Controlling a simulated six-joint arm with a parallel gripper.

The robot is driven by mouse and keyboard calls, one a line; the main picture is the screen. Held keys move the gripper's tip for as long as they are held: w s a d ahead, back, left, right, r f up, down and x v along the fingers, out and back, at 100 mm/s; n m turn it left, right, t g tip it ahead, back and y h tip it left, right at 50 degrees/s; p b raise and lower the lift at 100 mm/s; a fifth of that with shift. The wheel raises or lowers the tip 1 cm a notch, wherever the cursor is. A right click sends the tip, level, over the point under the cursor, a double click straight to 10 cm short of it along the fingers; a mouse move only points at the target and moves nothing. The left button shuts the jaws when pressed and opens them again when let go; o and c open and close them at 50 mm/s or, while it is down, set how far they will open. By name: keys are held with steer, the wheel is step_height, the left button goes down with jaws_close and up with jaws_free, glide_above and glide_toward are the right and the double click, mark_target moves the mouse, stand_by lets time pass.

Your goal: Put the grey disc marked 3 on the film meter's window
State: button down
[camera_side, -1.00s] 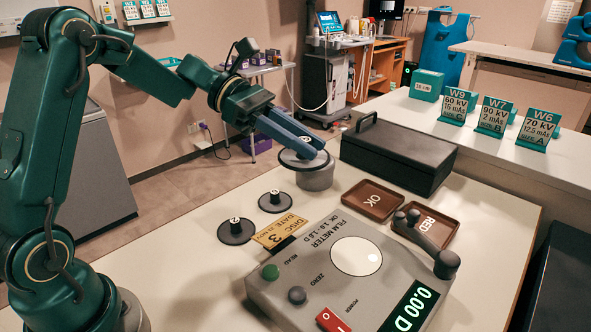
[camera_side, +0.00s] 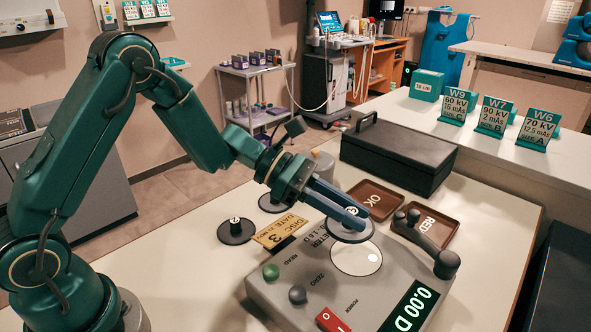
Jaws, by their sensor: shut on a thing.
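My gripper (camera_side: 352,217) is shut on the knob of a grey disc (camera_side: 345,234), holding it above the film meter (camera_side: 270,293). The disc hangs just behind the meter's round white window (camera_side: 357,257) and overlaps its far edge in the picture. The mark on the disc's knob is too small to read surely. A gap under the disc is hard to judge. The meter's display (camera_side: 409,308) reads 0.00 D. A yellow card (camera_side: 279,231) reads DISC 3.
A dark disc (camera_side: 236,232) lies left of the card, and another (camera_side: 271,203) is partly behind my arm. A grey round stand (camera_side: 322,161) is partly hidden. Brown OK (camera_side: 376,199) and RED (camera_side: 440,222) trays and a black case (camera_side: 400,152) stand behind the meter.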

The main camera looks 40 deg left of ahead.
mark_target(356, 255)
steer(key=shift+w+d+f, duration=0.1)
steer(key=shift+d+f, duration=0.3)
steer(key=shift+d, duration=0.2)
steer(key=shift+d+f, duration=0.4)
steer(key=shift+d, duration=0.15)
steer(key=shift+f, duration=1.9)
steer(key=c, duration=0.7)
jaws_free()
